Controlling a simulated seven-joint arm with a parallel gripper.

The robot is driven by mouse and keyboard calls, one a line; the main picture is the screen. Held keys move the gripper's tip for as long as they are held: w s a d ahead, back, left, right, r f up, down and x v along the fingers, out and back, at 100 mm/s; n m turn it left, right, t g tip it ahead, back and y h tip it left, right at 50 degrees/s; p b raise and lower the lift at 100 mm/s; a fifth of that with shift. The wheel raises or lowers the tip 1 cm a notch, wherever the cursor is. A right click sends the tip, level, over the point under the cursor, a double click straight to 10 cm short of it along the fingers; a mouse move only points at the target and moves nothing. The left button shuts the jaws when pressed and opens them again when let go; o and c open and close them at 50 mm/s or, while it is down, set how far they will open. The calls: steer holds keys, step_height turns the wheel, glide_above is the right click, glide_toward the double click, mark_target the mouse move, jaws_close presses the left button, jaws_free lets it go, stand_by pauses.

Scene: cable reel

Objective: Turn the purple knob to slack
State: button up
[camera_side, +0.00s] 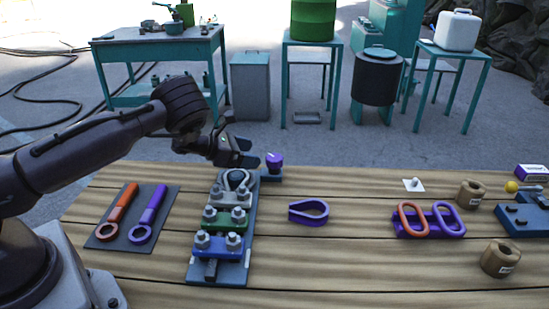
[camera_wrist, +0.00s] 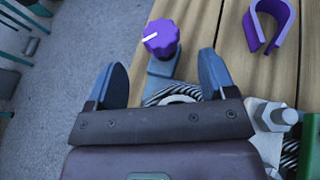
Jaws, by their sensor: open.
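The purple knob (camera_side: 274,160) stands on a small blue-grey base at the back edge of the wooden table, just behind the clamp board. In the wrist view the knob (camera_wrist: 161,37) has a scalloped rim and a white pointer line aimed to the left. Any setting labels are too small to read or hidden. My gripper (camera_side: 252,152) is just left of the knob and points toward it. In the wrist view its two blue fingers (camera_wrist: 163,75) are spread apart, with the knob beyond the tips and between them. Nothing is held, and no finger appears to touch the knob.
A clamp board (camera_side: 232,272) with bolted grey, green and blue clamps lies under and in front of my gripper. A purple thimble (camera_side: 308,212) lies to the right. Orange and purple wrenches lie on a dark mat (camera_side: 104,238) at left. Table between thimble and links (camera_side: 430,220) is clear.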

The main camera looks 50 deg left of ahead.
mark_target(274, 157)
steer(key=x, duration=0.8)
steer(key=shift+f, duration=0.1)
steer(key=c, duration=0.9)
